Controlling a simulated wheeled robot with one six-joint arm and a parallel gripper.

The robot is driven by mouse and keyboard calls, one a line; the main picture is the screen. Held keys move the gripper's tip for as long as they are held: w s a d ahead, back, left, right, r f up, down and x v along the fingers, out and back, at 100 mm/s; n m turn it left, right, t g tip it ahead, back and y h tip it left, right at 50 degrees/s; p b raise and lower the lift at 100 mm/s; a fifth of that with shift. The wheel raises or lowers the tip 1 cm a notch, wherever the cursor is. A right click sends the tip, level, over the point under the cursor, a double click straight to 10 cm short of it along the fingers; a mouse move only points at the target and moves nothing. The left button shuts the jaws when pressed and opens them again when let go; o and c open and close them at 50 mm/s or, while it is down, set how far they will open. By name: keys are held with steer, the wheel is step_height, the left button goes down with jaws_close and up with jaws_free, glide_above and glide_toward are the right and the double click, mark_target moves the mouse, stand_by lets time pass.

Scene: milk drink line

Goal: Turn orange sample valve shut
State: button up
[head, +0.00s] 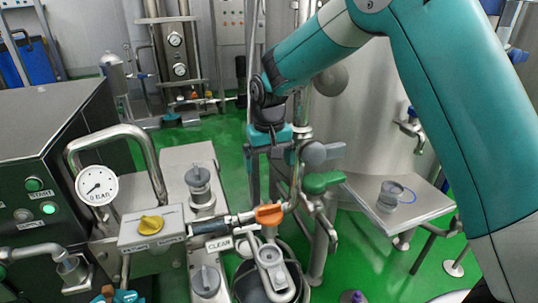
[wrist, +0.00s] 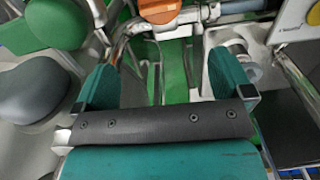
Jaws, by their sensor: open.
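The orange sample valve handle (head: 269,215) sits on the steel pipework at the centre of the head view, beside a hose. In the wrist view the orange handle (wrist: 160,8) is cut by the top edge, ahead of my fingers and apart from them. My gripper (head: 272,158) points down above and behind the handle in the head view. In the wrist view my gripper (wrist: 165,82) is open, with nothing seen between its teal fingers.
A green handle (head: 322,182) and a grey handle (head: 318,153) stand close right of my gripper. A box with a yellow knob (head: 151,224) and a pressure gauge (head: 97,186) are at left. A steel shelf (head: 428,205) holds a glass beaker (head: 390,197) at right.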

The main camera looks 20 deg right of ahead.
steer(key=shift+r, duration=1.15)
